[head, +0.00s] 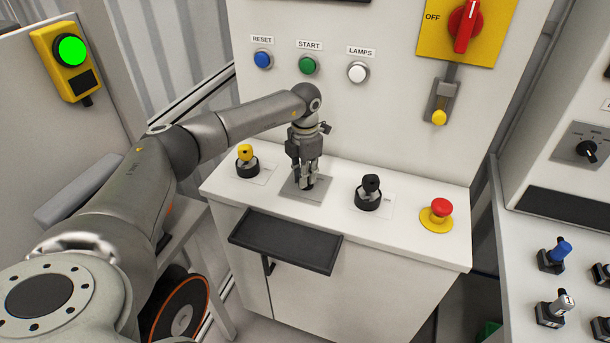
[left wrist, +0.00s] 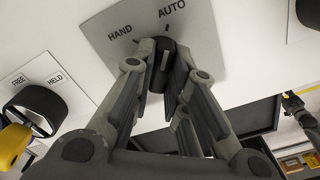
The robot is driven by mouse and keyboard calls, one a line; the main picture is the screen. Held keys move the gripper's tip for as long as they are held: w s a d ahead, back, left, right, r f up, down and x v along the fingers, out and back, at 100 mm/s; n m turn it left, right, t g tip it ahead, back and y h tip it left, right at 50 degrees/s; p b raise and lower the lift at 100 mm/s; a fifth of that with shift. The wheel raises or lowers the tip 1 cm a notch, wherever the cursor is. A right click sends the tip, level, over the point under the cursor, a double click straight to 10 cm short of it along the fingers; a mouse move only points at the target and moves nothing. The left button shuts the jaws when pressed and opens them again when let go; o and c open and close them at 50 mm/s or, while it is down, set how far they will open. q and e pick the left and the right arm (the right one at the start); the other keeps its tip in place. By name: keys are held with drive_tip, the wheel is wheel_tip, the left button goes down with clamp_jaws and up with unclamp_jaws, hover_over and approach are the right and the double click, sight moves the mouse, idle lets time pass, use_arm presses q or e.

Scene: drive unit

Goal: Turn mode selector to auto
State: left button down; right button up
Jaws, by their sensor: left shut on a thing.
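The mode selector is a black knob (left wrist: 164,64) on a grey plate marked HAND and AUTO (left wrist: 105,22); the plate also shows in the head view (head: 318,195). In the left wrist view a pale line on the knob points up the picture, between the two words and nearer AUTO; its exact setting is hard to tell. My left gripper (head: 307,184) points down over the plate, its fingers shut on the knob from both sides. The fingers hide most of the knob in the head view. My right gripper is not in view.
A yellow-topped switch (head: 246,160) stands left of the plate, a black one (head: 371,190) right of it, then a red emergency button (head: 441,208). A dark tray (head: 285,243) juts from the desk's front. Blue, green and white buttons sit on the panel behind.

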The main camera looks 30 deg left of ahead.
use_arm(q)
drive_tip(key=c, duration=1.4)
unclamp_jaws()
drive_tip(key=shift+c, duration=0.2)
wheel_tip(320, 180, up, 12)
